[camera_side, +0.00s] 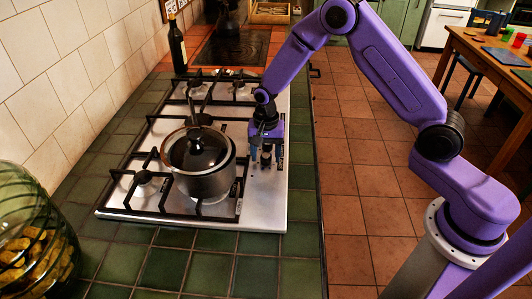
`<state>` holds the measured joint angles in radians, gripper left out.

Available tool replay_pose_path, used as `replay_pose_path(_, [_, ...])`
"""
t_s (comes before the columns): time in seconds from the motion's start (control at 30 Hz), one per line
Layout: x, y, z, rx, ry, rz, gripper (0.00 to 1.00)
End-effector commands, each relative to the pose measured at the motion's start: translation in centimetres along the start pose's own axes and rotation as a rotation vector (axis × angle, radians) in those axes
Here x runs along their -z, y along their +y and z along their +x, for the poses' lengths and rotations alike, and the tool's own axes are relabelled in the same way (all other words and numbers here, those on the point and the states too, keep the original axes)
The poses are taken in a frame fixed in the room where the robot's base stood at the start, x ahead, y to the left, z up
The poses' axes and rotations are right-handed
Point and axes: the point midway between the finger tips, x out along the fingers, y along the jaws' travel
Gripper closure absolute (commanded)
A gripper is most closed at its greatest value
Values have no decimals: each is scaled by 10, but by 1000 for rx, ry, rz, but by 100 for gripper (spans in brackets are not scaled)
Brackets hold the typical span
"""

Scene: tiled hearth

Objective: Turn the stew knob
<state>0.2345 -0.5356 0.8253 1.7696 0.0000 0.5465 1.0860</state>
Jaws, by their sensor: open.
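The stainless gas hob (264,212) is set into the green tiled counter. A dark pot (207,184) with a lid stands on its near burner. My gripper (266,159) points down over the right-hand strip of the hob, just right of the pot, with its jaws open. Its fingertips are low, close to the hob surface where the knobs sit. The gripper largely covers the knobs there, so I cannot tell which one is the stew knob, how it is turned, or whether the fingers touch it.
A wine bottle (178,47) stands at the back left. A ribbed green glass jar (32,245) is at the near left. Black pan supports (148,180) surround the pot. The counter front (275,270) is clear. A wooden table (490,60) is at the far right.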

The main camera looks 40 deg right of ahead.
Motion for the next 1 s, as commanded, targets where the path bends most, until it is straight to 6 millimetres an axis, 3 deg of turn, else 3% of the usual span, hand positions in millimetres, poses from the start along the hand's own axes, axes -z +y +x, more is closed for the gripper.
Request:
replay_pose_path(0.2, [0,0,0,0,0,0,39])
replay_pose_path(0.4, [0,0,0,0,0,0,96])
replay_pose_path(0.77, [0,0,0,0,0,-45,95])
replay_pose_path(1.0, [0,0,0,0,0,-193,95])
